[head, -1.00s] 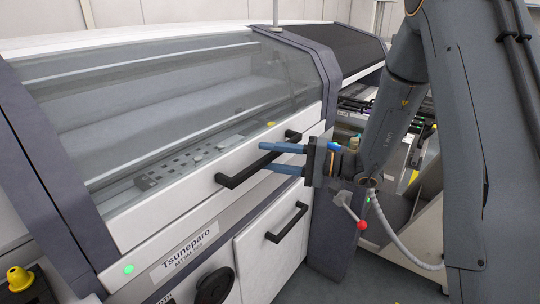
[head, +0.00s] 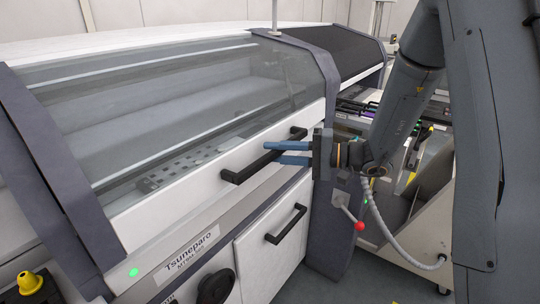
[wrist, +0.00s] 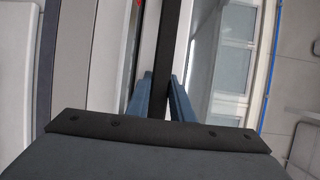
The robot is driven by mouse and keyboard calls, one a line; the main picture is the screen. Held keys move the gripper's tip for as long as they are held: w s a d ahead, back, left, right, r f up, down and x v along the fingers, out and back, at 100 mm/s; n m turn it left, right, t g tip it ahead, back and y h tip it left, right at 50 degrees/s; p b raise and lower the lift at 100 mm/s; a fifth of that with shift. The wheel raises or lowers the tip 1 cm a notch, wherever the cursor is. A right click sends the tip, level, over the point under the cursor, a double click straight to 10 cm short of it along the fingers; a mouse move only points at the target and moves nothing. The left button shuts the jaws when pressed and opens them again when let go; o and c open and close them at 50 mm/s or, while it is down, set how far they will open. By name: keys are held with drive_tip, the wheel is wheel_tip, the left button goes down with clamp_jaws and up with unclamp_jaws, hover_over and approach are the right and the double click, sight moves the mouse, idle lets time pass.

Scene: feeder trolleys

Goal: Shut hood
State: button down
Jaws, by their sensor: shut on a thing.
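The hood (head: 150,211) of the white and grey machine has a clear window, a white lower frame and a black bar handle (head: 237,176). It sits low, with its front edge just above the grey nameplate panel. I cannot tell whether it is fully seated. My gripper (head: 271,153) reaches in from the right, its two blue fingers level with the handle, one above the other. In the wrist view the black handle bar (wrist: 173,45) runs between the blue fingers (wrist: 160,97), which are shut on it. The fingers hide part of the handle.
Below the hood is a white door with a second black handle (head: 285,224). A red-knobbed lever (head: 360,226) sticks out below my gripper. A dark knob (head: 214,287) is on the lower panel, and a yellow button (head: 31,281) is at lower left. Feeder trolley parts stand at right.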

drive_tip(key=shift+h, duration=0.3)
drive_tip(key=r, duration=0.1)
drive_tip(key=d+r+p, duration=0.1)
drive_tip(key=s+r, duration=0.1)
drive_tip(key=shift+d+r+p, duration=0.25)
drive_tip(key=shift+r+p, duration=0.05)
drive_tip(key=shift+r, duration=0.1)
drive_tip(key=c, duration=1.6)
unclamp_jaws()
drive_tip(key=shift+o, duration=0.2)
drive_tip(key=shift+d, duration=0.1)
drive_tip(key=b+v, duration=0.2)
drive_tip(key=v, duration=0.5)
drive_tip(key=shift+d, duration=0.25)
drive_tip(key=shift+s, duration=0.1)
